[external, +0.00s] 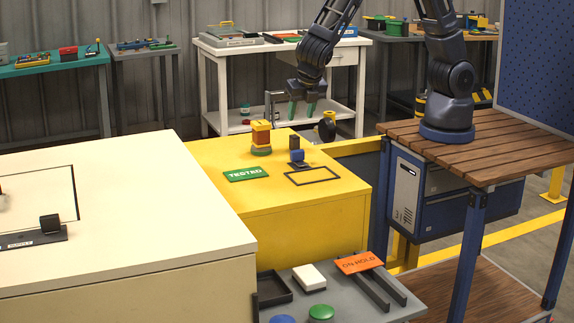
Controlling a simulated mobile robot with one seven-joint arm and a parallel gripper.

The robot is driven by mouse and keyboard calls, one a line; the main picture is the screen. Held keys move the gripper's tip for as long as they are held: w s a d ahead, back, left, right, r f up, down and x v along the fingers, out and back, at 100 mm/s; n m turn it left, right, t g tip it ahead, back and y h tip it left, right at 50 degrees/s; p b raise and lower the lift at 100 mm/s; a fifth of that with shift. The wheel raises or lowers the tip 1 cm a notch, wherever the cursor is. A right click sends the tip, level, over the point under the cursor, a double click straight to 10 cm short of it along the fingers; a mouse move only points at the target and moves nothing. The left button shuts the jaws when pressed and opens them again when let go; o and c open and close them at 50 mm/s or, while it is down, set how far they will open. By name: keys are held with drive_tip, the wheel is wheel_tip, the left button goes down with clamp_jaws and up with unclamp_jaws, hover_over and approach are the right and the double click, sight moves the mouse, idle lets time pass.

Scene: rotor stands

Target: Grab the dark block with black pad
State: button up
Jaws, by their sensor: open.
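My gripper (301,108) hangs above the back of the yellow table (310,222), with its two green-tipped fingers apart and nothing seen between them. A small dark block (294,143) stands upright on that table below the gripper, behind a blue block (297,155) on a dark base. Another dark block (50,224) sits on a grey labelled plate (32,239) on the cream table (120,190) at left. I cannot make out a black pad on either dark block, so which one the task names is unclear.
An orange and yellow stack (261,135) on a green base stands left of the blue block. A green sign (246,174) and a black outlined rectangle (312,176) lie in front. A grey table (340,299) with a tray, buttons and rails is in front.

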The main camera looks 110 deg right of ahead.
sight(295, 136)
drive_tip(key=x, duration=1)
drive_tip(key=shift+w+d+f, duration=0.15)
drive_tip(key=shift+f, duration=0.1)
drive_tip(key=shift+c, duration=0.3)
clamp_jaws()
